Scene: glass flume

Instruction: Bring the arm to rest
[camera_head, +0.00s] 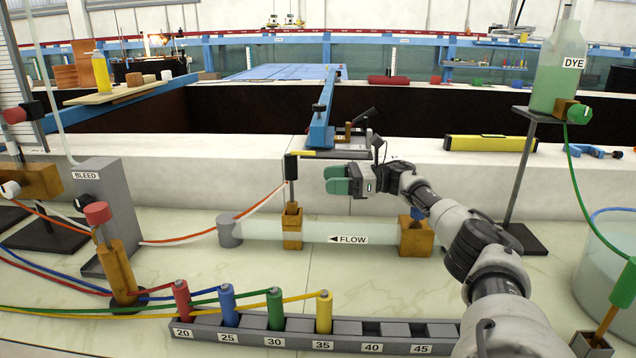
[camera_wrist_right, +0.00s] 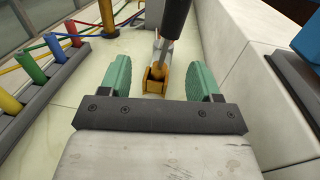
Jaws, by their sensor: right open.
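My right arm comes in from the lower right in the head view and reaches toward the middle. Its gripper (camera_head: 337,180) has green finger pads and hangs above the clear flow tube (camera_head: 320,232), just right of a black-topped valve handle (camera_head: 291,168). In the right wrist view the gripper (camera_wrist_right: 165,78) is open, with its green pads apart. The black handle (camera_wrist_right: 177,18) and its brass block (camera_wrist_right: 155,80) show beyond and between the pads. I see nothing held. My left gripper is not in view.
A grey rack (camera_head: 262,336) with several coloured plugs lies in front. A dye bottle (camera_head: 560,62) stands on a stand at right, above a water-filled tub (camera_head: 610,245). The bleed block (camera_head: 103,215) is at left. A white ledge (camera_head: 440,185) runs behind the gripper.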

